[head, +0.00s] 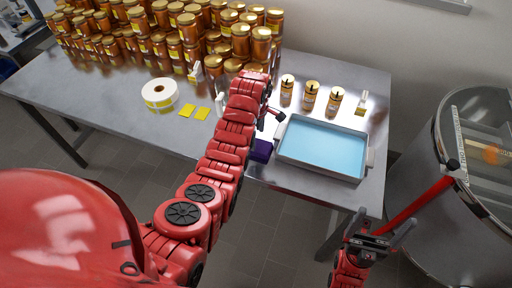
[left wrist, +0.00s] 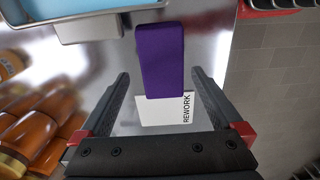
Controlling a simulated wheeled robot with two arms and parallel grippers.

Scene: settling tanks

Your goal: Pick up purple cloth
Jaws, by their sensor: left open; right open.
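The purple cloth (head: 261,151) is a folded block on the metal table (head: 330,195), left of the blue-filled tray. My left forearm partly hides it in the head view. In the left wrist view the purple cloth (left wrist: 160,58) lies ahead of and between the fingers of my left gripper (left wrist: 158,80), touching a white card marked REWORK (left wrist: 165,112). My left gripper is open and holds nothing. My right gripper (head: 383,228) is open, low at the right beyond the table's front edge, near a red rod.
The grey tray (head: 368,160) stands right of the cloth. Several honey jars (head: 190,35) crowd the back left, with small jars (head: 311,95) behind the tray. A label roll (head: 159,94) stands left. A steel tank (head: 447,190) is at right, near a red rod (head: 420,207).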

